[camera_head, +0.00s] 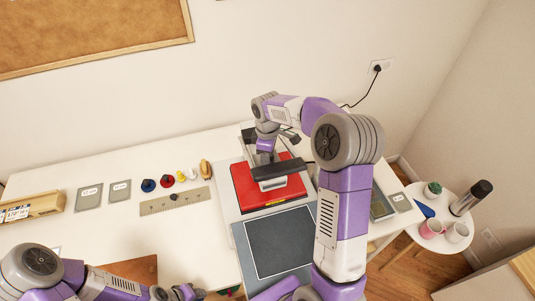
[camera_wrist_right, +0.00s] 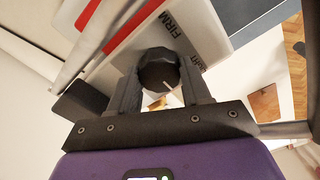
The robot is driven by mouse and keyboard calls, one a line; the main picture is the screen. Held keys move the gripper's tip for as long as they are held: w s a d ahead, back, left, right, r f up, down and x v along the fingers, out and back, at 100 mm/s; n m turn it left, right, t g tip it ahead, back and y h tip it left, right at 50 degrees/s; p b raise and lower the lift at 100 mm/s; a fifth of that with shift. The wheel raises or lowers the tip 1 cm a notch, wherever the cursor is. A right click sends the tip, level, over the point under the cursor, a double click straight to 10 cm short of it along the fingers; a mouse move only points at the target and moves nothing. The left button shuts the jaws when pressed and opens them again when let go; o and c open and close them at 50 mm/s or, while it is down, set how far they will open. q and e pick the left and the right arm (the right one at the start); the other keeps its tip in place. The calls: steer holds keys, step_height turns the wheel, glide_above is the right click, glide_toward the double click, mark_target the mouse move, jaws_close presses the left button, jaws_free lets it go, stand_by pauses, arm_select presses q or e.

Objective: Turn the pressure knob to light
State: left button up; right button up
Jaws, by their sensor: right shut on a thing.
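The pressure knob (camera_wrist_right: 157,68) is round and black with a white pointer line. In the right wrist view it sits between the two fingers of my right gripper (camera_wrist_right: 160,78), which is shut on it. The word FIRM (camera_wrist_right: 181,25) is printed on the pale panel beside the knob; a second label nearer the right finger is partly hidden. The pointer line slants toward the lower right of that view, away from FIRM. In the head view the red press (camera_head: 247,191) stands under my right gripper (camera_head: 270,157), and the knob is hidden. My left gripper (camera_head: 180,293) is low at the bottom edge, its jaws unclear.
A dark grey mat (camera_head: 280,243) lies in front of the press.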

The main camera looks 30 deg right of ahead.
steer(key=n+p, duration=0.1)
steer(key=n, duration=0.5)
stand_by(0.7)
steer(key=o, duration=1.1)
steer(key=shift+c, duration=0.2)
step_height(320, 180, up, 8)
steer(key=shift+f, duration=0.2)
